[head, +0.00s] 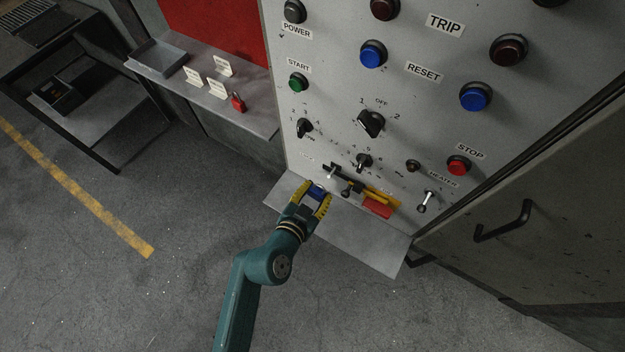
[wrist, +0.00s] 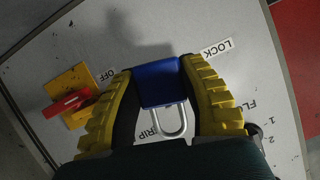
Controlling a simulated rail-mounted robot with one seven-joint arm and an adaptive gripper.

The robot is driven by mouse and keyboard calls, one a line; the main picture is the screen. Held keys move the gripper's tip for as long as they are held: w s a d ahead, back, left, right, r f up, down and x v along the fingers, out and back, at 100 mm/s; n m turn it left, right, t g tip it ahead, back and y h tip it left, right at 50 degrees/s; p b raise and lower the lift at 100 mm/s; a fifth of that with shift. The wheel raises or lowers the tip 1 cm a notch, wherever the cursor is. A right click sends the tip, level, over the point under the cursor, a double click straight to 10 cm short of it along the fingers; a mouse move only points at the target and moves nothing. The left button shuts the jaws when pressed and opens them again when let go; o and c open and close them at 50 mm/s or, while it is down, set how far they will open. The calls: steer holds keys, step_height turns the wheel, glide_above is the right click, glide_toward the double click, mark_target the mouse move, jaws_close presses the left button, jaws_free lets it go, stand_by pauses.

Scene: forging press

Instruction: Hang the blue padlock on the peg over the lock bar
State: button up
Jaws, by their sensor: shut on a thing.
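My gripper (head: 316,196) is shut on the blue padlock (wrist: 158,83), with a yellow finger on either side of its body. In the wrist view the padlock's silver shackle (wrist: 171,122) points to the bottom of the picture. In the head view only a small blue part of the padlock (head: 317,190) shows between the fingers. The gripper is in front of the lower left of the grey panel, beside a dark bar (head: 339,174) with small metal pins. I cannot tell which pin is the peg. A LOCK label (wrist: 218,46) shows in the wrist view beside the right finger.
A yellow and red switch (wrist: 70,102) by an OFF label is left of the gripper in the wrist view. A grey ledge (head: 385,252) juts out below the panel. A shelf (head: 255,120) at the upper left holds a red padlock (head: 238,103) and cards. Open floor lies left.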

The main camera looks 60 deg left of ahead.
mark_target(327, 179)
steer(key=shift+w+r+b+x, duration=0.1)
steer(key=shift+r+b+x, duration=0.05)
steer(key=shift+x, duration=0.85)
steer(key=shift+w+r+b+x, duration=0.1)
steer(key=shift+r+b+x, duration=0.05)
steer(key=shift+x, duration=0.8)
steer(key=shift+w+r+b+x, duration=0.1)
steer(key=shift+r+b+x, duration=0.05)
steer(key=shift+x, duration=0.85)
steer(key=shift+d, duration=0.2)
steer(key=o, duration=1.2)
steer(key=shift+s, duration=0.1)
steer(key=v, duration=1.2)
steer(key=shift+a, duration=0.1)
